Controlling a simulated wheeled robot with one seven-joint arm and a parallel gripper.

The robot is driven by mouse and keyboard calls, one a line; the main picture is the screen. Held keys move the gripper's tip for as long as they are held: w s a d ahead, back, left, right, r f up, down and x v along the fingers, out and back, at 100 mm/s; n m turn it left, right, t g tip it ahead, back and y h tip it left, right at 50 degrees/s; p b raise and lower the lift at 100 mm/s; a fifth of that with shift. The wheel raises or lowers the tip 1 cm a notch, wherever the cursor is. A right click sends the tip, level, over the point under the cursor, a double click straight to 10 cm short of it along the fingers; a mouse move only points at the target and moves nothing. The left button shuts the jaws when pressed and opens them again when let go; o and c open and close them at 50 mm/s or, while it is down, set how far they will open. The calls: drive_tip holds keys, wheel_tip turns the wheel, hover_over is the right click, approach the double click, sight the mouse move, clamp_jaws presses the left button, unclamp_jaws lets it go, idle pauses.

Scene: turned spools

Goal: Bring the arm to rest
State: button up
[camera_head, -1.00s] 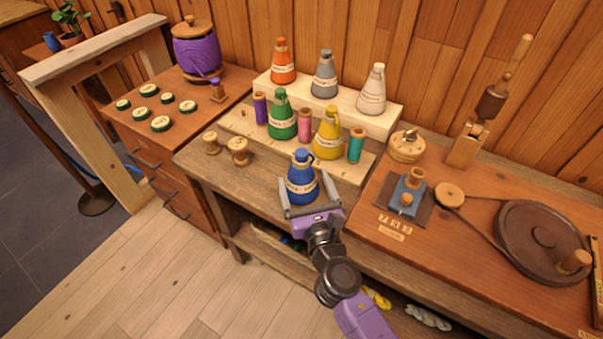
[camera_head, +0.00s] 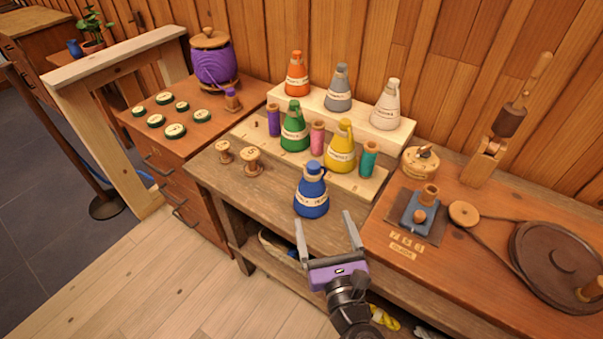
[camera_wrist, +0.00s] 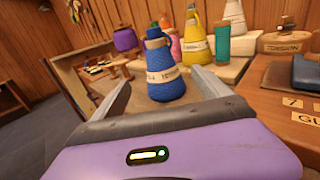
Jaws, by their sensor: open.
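My gripper (camera_head: 325,236) is open and empty, in front of the workbench's front edge, with its two grey fingers apart. The blue bottle-shaped spool (camera_head: 311,192) stands upright on the bench (camera_head: 228,187), just beyond the fingertips and apart from them in the head view. In the wrist view the blue spool (camera_wrist: 163,72) shows ahead, between the fingers. My purple gripper body covers the lower part of the wrist view.
Green (camera_head: 295,129) and yellow (camera_head: 340,148) cones stand on a stepped rack behind, with orange, grey and white cones above. Two small wooden spools (camera_head: 251,162) stand left on the bench. A belt-driven wheel (camera_head: 553,262) is at right. Open floor (camera_head: 150,270) lies front left.

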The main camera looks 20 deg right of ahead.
drive_tip(key=shift+w+a+m+y, duration=0.1)
drive_tip(key=shift+a+m+y, duration=0.25)
drive_tip(key=shift+m, duration=0.65)
drive_tip(key=s+d+r+m+g+y, duration=0.1)
drive_tip(key=s+r+m, duration=0.1)
drive_tip(key=s+m, duration=1.4)
drive_tip(key=s+d+r+m+g+y, duration=0.1)
drive_tip(key=s+r+m+g, duration=0.1)
drive_tip(key=s+m, duration=1.4)
drive_tip(key=shift+d+r, duration=0.25)
drive_tip(key=shift+r, duration=0.15)
